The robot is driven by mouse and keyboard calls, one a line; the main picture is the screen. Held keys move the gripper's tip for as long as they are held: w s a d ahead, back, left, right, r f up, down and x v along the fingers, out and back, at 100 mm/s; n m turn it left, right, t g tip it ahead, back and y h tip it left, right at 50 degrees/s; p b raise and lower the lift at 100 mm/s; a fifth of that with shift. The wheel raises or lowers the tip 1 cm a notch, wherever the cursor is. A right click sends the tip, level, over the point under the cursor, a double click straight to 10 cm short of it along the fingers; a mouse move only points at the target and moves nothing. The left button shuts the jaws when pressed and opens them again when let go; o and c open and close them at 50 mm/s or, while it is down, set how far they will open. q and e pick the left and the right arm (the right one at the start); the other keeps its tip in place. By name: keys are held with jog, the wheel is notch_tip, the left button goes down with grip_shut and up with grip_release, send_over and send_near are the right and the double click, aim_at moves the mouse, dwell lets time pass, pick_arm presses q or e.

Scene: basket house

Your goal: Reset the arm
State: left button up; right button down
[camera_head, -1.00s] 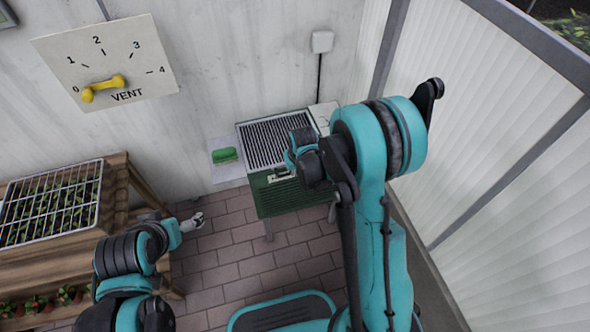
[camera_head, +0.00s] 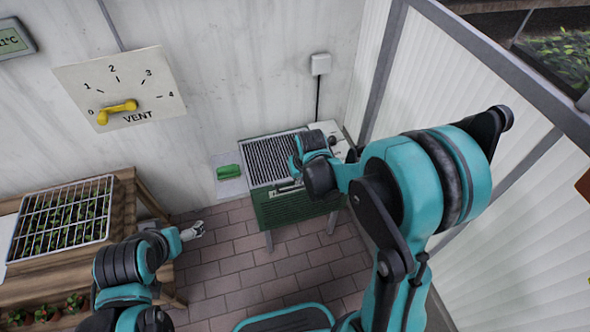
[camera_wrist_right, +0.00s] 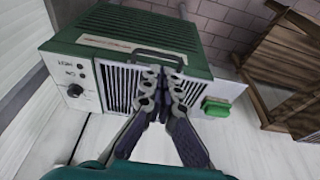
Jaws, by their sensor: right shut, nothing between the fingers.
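My right arm (camera_head: 420,180) reaches in from the lower right of the head view. My right gripper shows in the right wrist view (camera_wrist_right: 162,92), with its fingers together and nothing between them. It is in front of the grille of a green heater box (camera_wrist_right: 120,40); I cannot tell whether it touches. In the head view the wrist partly covers the heater (camera_head: 300,208), and the fingertips are hard to make out. My left gripper (camera_head: 193,231) is low over the brick floor, beside the wooden bench; its fingers are too small to read.
A green block (camera_head: 228,172) is on a pale plate beside the heater. A vent dial (camera_head: 120,85) with a yellow handle hangs on the back wall. A wooden bench (camera_head: 125,215) with a wire-covered plant tray stands at left. A translucent panel wall is at right.

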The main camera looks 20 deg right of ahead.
jog(key=s+d+r+t, duration=0.1)
jog(key=s+r+t, duration=0.2)
jog(key=s+r, duration=1.1)
jog(key=shift+s+d+r+t, duration=0.2)
jog(key=shift+s+d+t, duration=0.1)
jog(key=shift+s, duration=0.75)
